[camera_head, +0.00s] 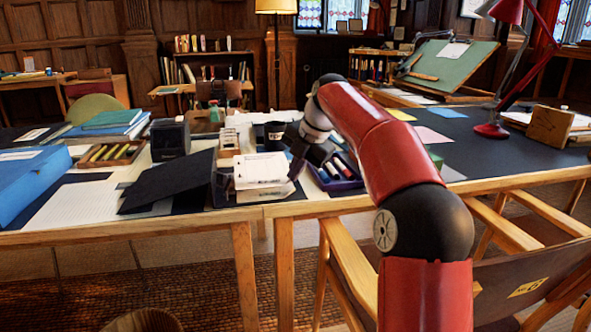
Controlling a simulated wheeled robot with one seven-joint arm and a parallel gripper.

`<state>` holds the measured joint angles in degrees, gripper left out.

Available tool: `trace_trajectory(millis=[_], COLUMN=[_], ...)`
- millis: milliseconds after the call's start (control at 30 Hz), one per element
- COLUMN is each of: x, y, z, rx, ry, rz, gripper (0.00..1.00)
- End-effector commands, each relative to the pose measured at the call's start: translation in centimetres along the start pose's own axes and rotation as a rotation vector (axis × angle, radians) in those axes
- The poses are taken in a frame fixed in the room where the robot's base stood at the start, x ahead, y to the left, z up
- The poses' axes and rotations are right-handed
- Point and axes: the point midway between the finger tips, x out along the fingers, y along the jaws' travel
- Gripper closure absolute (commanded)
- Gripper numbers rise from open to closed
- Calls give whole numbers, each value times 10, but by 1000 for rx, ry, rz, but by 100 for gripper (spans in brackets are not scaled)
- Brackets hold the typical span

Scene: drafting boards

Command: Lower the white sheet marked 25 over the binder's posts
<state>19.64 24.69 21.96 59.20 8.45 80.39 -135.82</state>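A dark binder (165,181) lies on the table at centre-left, its cover tilted up to the left. A stack of white sheets (262,169) with small print sits at its right side. No number 25 is readable, so I cannot tell which sheet is the marked one. The binder's posts are too small or hidden to make out. My gripper (297,161) is at the right edge of the white stack, pointing down and left. Its fingers are dark and small, and I cannot tell whether they hold a sheet.
A purple tray (341,186) with markers lies close to the right of my gripper. A dark mug (275,130) and a black box (170,139) stand behind. A wooden pen tray (111,153) and blue box file (28,185) are at left. A chair (513,290) stands at front right.

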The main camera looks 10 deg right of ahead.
Motion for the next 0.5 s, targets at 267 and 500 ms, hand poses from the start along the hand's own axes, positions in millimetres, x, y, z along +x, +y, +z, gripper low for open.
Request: trace_trajectory(millis=[267, 500], x=[0, 0], y=[0, 0], z=[0, 0], rx=[0, 0], ry=[0, 0], rz=[0, 0], gripper=[78, 74])
